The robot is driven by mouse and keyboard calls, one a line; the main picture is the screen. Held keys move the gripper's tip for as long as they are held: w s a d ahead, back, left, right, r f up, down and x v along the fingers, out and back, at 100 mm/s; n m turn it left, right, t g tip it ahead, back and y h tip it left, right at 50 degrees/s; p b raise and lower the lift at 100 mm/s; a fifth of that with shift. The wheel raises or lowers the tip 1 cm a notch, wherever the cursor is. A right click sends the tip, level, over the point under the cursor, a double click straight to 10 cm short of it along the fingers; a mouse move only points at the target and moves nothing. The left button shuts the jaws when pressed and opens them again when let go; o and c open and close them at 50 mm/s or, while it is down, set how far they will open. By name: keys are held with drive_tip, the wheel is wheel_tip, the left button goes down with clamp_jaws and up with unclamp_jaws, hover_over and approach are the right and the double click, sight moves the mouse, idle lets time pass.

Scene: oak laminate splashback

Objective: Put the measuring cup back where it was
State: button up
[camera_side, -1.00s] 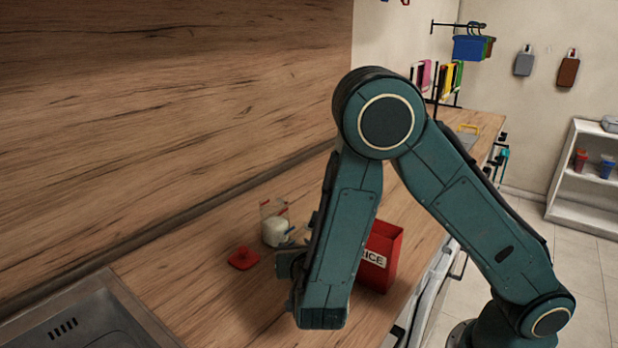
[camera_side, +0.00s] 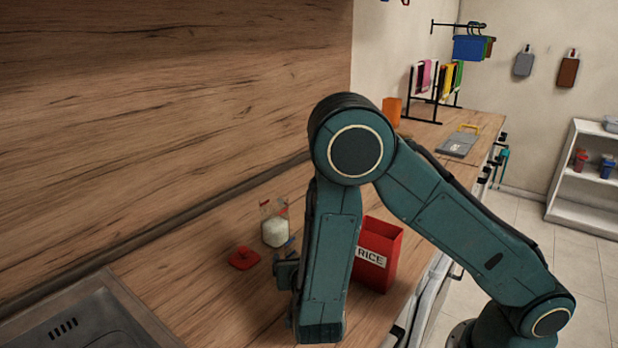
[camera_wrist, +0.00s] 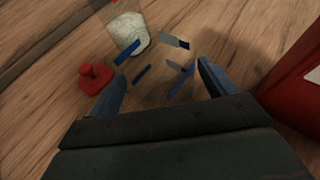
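No plain solid measuring cup shows. In the wrist view, thin blue and grey strips (camera_wrist: 142,73) lie between and beyond my fingers; they look like marks or edges of a clear vessel, possibly the measuring cup. My gripper (camera_wrist: 158,88) has its fingers apart, and I cannot tell whether they touch it. In the side view my gripper (camera_side: 286,270) is low over the counter, partly hidden by my arm. A clear jar with white contents (camera_side: 276,233) stands just behind it. A red knobbed lid (camera_side: 243,258) lies to its left. A red open RICE box (camera_side: 378,262) stands to its right.
The sink (camera_side: 85,318) is at the front left, below the wooden splashback (camera_side: 170,110). An orange container (camera_side: 391,111), a grey board (camera_side: 458,143) and a towel rack (camera_side: 436,85) stand at the far end. Bare counter lies around the lid.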

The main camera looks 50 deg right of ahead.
drive_tip(key=shift+r, duration=0.15)
drive_tip(key=shift+a, duration=0.1)
drive_tip(key=shift+v, duration=5.9)
drive_tip(key=shift+r, duration=0.15)
drive_tip(key=shift+s+d+r+m+g, duration=0.15)
drive_tip(key=shift+d+m+g, duration=0.35)
drive_tip(key=shift+d+m, duration=0.35)
drive_tip(key=s+d+r+m+g+y, duration=0.1)
drive_tip(key=s+d+r+m+y, duration=0.3)
drive_tip(key=s+r+m, duration=0.3)
drive_tip(key=s+d+r+m+g+y, duration=0.2)
drive_tip(key=s+d+r+m+y, duration=0.2)
drive_tip(key=m, duration=1.4)
drive_tip(key=s+r+y, duration=0.1)
drive_tip(key=s+r, duration=0.2)
drive_tip(key=shift+r+y, duration=0.2)
drive_tip(key=shift+y, duration=0.1)
